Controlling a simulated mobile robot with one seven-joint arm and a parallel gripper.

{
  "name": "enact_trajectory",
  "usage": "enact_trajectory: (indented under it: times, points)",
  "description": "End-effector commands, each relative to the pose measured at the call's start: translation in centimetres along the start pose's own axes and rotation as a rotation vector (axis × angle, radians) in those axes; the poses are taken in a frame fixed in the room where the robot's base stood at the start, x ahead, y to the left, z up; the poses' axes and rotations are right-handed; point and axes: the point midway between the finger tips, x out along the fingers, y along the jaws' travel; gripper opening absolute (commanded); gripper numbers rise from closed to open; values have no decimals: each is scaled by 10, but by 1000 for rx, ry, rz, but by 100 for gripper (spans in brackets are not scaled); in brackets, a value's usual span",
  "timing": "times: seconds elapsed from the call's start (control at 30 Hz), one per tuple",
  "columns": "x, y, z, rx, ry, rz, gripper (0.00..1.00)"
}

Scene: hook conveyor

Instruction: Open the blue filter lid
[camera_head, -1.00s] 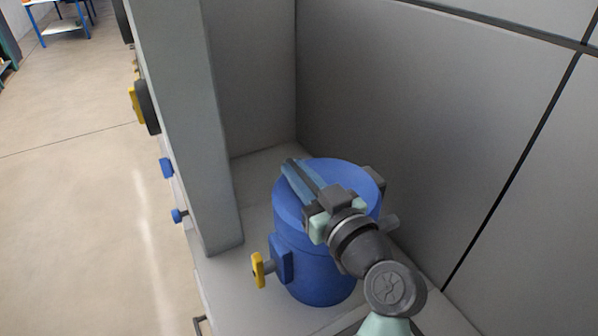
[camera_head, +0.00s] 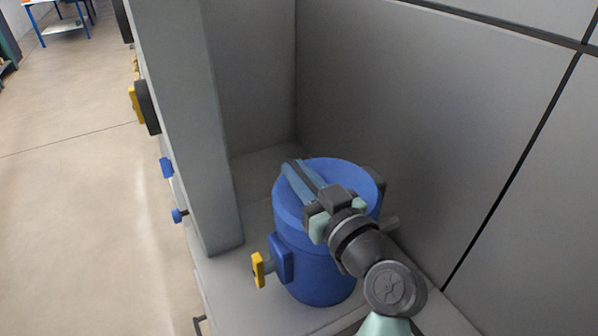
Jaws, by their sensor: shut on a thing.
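The blue filter (camera_head: 322,278) is an upright cylinder standing on a grey ledge. Its round blue lid (camera_head: 352,176) sits on top and looks level. A raised bar-shaped lid handle (camera_head: 297,180) crosses the lid. My gripper (camera_head: 318,206) reaches in from the lower right and is shut on the lid handle. My gripper and wrist hide the near right part of the lid and the fingertips' exact contact.
A yellow-handled valve (camera_head: 258,270) sticks out from the filter's left side. A grey post (camera_head: 185,120) stands to the left, and a grey wall (camera_head: 430,130) rises close behind and to the right. Open floor (camera_head: 80,200) lies at the far left.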

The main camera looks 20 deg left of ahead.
Motion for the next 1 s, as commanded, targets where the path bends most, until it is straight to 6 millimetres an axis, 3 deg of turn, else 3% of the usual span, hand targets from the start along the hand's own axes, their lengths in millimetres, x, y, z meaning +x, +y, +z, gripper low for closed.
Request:
enact_trajectory:
  times: [0.57,1.0]
  points:
    - [0,2,-3,17,0,1,0]
    - [0,33,-42,280,1,1,0]
